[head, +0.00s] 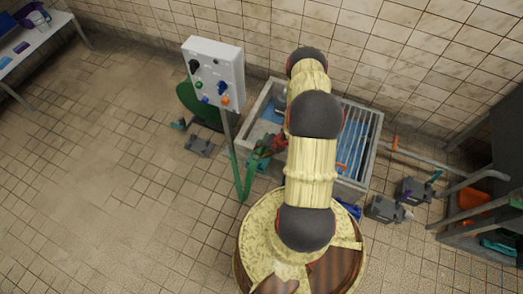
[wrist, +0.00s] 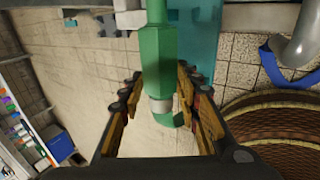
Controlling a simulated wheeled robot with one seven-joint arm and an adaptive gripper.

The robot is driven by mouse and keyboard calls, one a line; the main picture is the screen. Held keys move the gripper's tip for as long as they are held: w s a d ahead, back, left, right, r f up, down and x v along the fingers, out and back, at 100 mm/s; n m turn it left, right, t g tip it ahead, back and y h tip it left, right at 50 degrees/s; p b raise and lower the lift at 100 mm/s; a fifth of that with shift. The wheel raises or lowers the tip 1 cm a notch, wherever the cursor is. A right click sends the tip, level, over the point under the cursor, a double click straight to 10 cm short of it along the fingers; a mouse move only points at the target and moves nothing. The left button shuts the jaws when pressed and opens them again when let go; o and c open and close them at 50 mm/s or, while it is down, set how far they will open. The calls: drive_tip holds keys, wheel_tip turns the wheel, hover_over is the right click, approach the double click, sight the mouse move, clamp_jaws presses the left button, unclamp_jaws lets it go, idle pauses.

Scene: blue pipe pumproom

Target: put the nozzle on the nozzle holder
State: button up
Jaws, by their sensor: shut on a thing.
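The nozzle (wrist: 159,62) is a green, faceted piece with a grey band and a curved green end in the wrist view. My gripper (wrist: 160,100) is shut on it, with a dark and yellow finger on each side. In the head view my arm hides most of the gripper; green and red parts (head: 262,153) show at its left, beside the basin. A green hose (head: 242,185) hangs in a loop there, below the panel. I cannot pick out the nozzle holder with certainty in either view.
A white control panel (head: 214,73) on a post stands left of the grey basin (head: 367,150), with a dark green round thing (head: 190,98) behind it. Grey blocks (head: 385,209) lie on the floor at right, near a dark rack (head: 490,170).

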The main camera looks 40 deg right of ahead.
drive_tip(key=shift+f+b, duration=2.3)
drive_tip(key=shift+f, duration=0.95)
drive_tip(key=o, duration=1.4)
drive_tip(key=shift+c, duration=0.2)
drive_tip(key=shift+o, duration=0.2)
drive_tip(key=v, duration=1.2)
